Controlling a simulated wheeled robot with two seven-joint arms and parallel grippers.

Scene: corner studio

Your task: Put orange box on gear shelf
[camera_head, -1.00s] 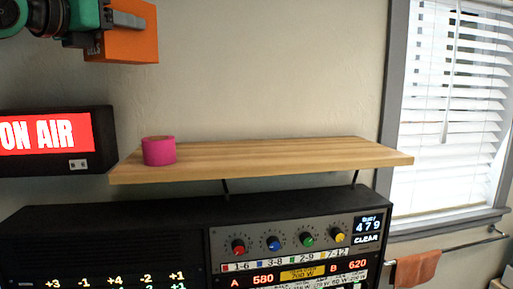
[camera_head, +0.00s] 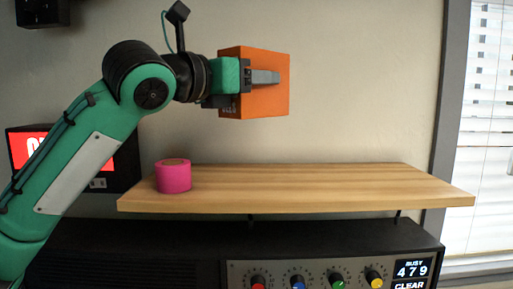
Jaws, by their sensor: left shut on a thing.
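The orange box (camera_head: 270,98) is held up in the air in the head view, above the wooden gear shelf (camera_head: 330,190). My left gripper (camera_head: 264,77) is shut on the orange box, with one finger lying across its near face. The box is clear of the shelf, with a gap of bare wall showing between them. The far side of the box and the other finger are hidden. My right gripper is out of view.
A pink tape roll (camera_head: 173,177) stands at the shelf's left end. The rest of the shelf top is bare. A lit red sign (camera_head: 36,150) is partly behind my left arm. A black rack unit with coloured knobs (camera_head: 310,272) sits below the shelf.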

